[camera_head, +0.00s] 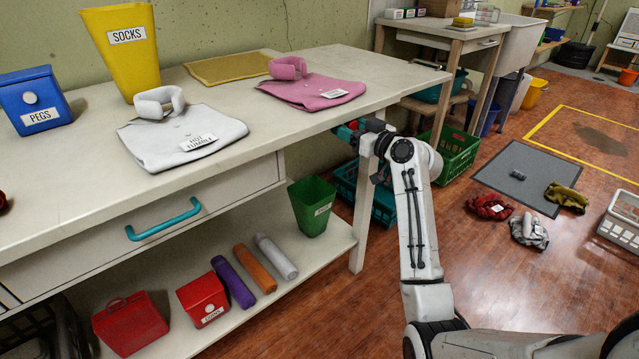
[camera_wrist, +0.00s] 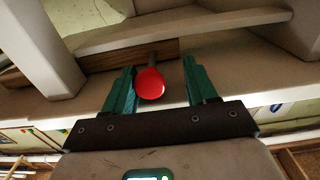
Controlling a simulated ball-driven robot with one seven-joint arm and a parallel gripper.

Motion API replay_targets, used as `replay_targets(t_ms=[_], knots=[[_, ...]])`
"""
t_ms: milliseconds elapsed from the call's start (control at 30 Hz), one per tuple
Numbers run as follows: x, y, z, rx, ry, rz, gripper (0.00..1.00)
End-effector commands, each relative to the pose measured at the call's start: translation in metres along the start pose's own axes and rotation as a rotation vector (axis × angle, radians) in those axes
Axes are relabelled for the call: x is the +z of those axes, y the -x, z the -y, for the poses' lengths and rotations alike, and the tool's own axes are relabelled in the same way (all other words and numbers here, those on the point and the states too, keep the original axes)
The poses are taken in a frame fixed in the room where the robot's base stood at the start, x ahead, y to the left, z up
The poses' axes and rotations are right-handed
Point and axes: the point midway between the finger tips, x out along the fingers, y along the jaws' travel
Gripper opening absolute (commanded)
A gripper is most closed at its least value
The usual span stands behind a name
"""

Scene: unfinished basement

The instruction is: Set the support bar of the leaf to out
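The leaf (camera_head: 400,76) is the right end of the pale tabletop and lies level with the rest. Below its edge, a red round knob (camera_wrist: 151,84) on a dark stem shows in the wrist view. Behind it is a brown wooden bar (camera_wrist: 112,56) under the top, which I take for the support bar; how far it is out I cannot tell. My gripper (camera_wrist: 158,66) has its green fingers apart, one on each side of the knob, with gaps visible. In the head view my gripper (camera_head: 350,130) is under the leaf edge, partly hidden by my arm.
A table leg (camera_head: 363,205) stands close to my gripper. A green bin (camera_head: 312,205) and several rolls are on the lower shelf. Teal (camera_head: 378,205) and green (camera_head: 455,155) crates stand on the floor behind my arm. Cloths lie on the tabletop and near a grey mat (camera_head: 525,170).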

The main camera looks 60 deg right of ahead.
Motion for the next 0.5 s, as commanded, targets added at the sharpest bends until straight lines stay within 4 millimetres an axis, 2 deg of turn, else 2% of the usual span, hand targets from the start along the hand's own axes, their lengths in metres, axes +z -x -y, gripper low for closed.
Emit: replay_targets(t_ms=[33, 500], knots=[[-0.003, 0.0, 0.011, -0.004, -0.001, 0.002, 0.56], [-0.005, 0.0, 0.096, -0.004, -0.001, 0.002, 0.56]])
